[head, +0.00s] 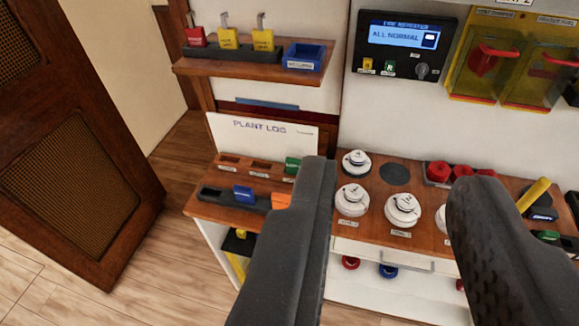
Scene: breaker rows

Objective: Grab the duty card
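No label reading duty card is legible, so I cannot tell which item it is. Small coloured pieces stand in slotted holders on the wooden shelf at centre left: a green piece (292,165), a blue piece (243,193) and an orange piece (281,201). The orange piece is partly hidden by my left finger. My gripper (396,178) is open and empty, its dark fingers wide apart. It appears in front of the bench with white round detectors (403,209), to the right of the coloured pieces.
A white Plant Log board (262,135) stands behind the slotted holders. Above is a shelf (255,66) with red and yellow padlocks and a blue tray (304,56). A panel (402,46) reads "ALL NORMAL". A brown door (75,140) stands at left, with open floor below.

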